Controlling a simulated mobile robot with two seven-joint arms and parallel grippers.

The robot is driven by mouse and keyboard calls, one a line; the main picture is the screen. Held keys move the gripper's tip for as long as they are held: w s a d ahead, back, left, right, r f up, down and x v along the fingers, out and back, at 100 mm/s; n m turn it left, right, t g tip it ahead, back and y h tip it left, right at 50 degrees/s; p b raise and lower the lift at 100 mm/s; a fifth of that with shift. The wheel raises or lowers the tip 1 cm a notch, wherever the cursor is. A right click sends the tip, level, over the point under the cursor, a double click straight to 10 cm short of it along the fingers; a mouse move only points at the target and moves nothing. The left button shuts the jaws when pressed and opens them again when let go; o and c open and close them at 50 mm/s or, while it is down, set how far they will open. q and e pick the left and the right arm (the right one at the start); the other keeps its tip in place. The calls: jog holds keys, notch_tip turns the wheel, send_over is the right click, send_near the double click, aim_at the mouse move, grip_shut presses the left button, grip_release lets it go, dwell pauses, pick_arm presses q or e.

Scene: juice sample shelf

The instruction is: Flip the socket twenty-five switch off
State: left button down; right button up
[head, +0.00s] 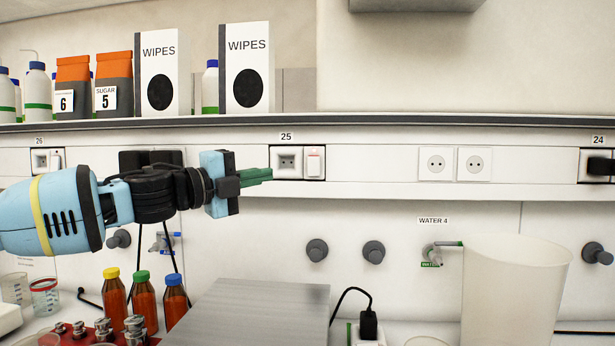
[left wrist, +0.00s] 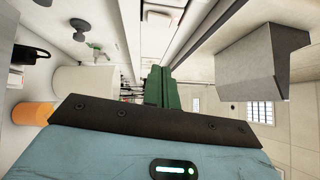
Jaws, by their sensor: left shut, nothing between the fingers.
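Socket 25 (head: 287,162) is set in the wall rail under a "25" label in the head view. Its white rocker switch (head: 314,162) sits just right of the outlet in the same dark frame. My left gripper (head: 268,175) points right, with its green fingers shut and empty. In the head view the fingertips overlap the lower left edge of the socket 25 frame, left of the switch. I cannot tell whether they touch it. The left wrist view shows the shut green fingers (left wrist: 159,88) too. My right gripper is out of view.
Socket 26 (head: 41,161) is at the left, and socket 24 (head: 592,166) with a black plug is at the right. Two white outlets (head: 455,163) lie between. A shelf edge (head: 400,122) runs above. Below stand bottles (head: 144,300), a grey box (head: 250,310) and a white container (head: 510,290).

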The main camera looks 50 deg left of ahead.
pick_arm(q)
jog(key=shift+r, duration=0.1)
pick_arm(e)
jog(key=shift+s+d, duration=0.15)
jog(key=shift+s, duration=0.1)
pick_arm(q)
jog(key=p, duration=0.1)
send_near(317, 160)
jog(key=shift+s+d, duration=1)
jog(key=shift+d, duration=0.3)
jog(key=shift+w+a+r+b, duration=0.1)
jog(key=shift+w+a+b, duration=0.2)
jog(key=shift+w, duration=1)
jog(key=shift+w+a+r+b, duration=0.15)
jog(key=shift+w+a, duration=0.25)
jog(key=shift+w, duration=0.9)
jog(key=shift+w+a+f+b, duration=0.1)
jog(key=shift+w+a+b, duration=0.25)
jog(key=shift+w, duration=0.95)
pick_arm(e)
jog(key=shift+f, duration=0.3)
pick_arm(q)
jog(key=shift+r, duration=0.15)
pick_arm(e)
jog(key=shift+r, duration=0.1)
